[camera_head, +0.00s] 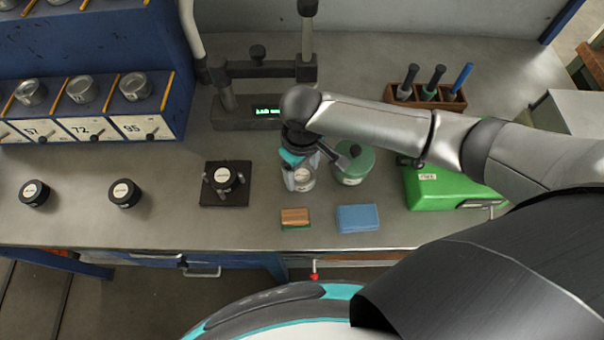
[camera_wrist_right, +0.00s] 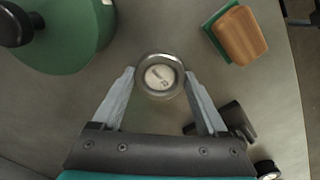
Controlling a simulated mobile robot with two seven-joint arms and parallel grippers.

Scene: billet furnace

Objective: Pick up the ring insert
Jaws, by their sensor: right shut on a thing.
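The ring insert (camera_wrist_right: 160,76) is a small silver metal ring with a pale label on its top. It also shows in the head view (camera_head: 301,181), near the middle of the bench. My right gripper (camera_wrist_right: 160,82) is shut on it, one grey finger on each side. In the head view the right gripper (camera_head: 298,170) comes down from above and partly hides the ring insert. Whether the ring touches the bench is hard to tell. My left gripper is not in view.
A green round container (camera_head: 353,165) stands close to the right of the gripper. A wooden-backed brush (camera_head: 295,216) and a blue block (camera_head: 358,218) lie in front. A black fixture (camera_head: 225,184) is to the left. A gauge stand (camera_head: 232,113) is behind.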

